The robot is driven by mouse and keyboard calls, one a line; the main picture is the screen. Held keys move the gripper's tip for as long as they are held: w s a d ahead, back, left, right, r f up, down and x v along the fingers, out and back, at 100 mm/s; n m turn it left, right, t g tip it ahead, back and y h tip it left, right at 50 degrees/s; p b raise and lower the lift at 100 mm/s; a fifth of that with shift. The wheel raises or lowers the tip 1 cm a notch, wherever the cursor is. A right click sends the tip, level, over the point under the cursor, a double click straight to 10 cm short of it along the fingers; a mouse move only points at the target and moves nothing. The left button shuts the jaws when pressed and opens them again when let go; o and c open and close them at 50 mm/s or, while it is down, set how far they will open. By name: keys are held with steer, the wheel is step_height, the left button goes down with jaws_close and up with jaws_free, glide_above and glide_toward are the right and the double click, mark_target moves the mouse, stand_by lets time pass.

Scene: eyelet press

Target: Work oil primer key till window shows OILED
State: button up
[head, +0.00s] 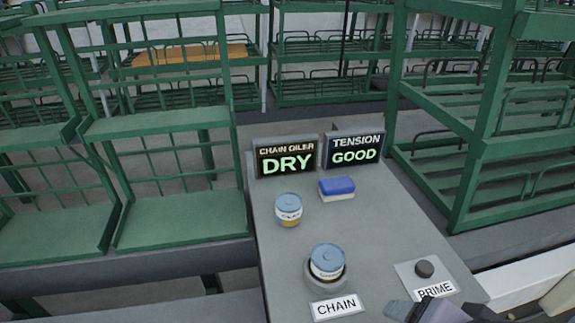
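The chain oiler window (286,158) stands at the back of the grey table and reads DRY in green letters. The oil primer key (424,268) is a round black knob on a light plate near the table's right front, with a PRIME label (435,290) below it. My gripper (437,309) shows at the bottom edge, just in front of the PRIME label and apart from the knob. It is cut off by the frame, so I cannot tell how far its fingers are apart.
A TENSION window (355,150) reads GOOD. A blue-lidded jar (289,209) and a blue and white block (337,189) stand on the grey table (385,215). Another blue-lidded jar (327,262) sits in a round holder behind a CHAIN label (337,307). Green racks (180,215) flank the table.

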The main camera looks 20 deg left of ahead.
jaws_close()
stand_by(1.5)
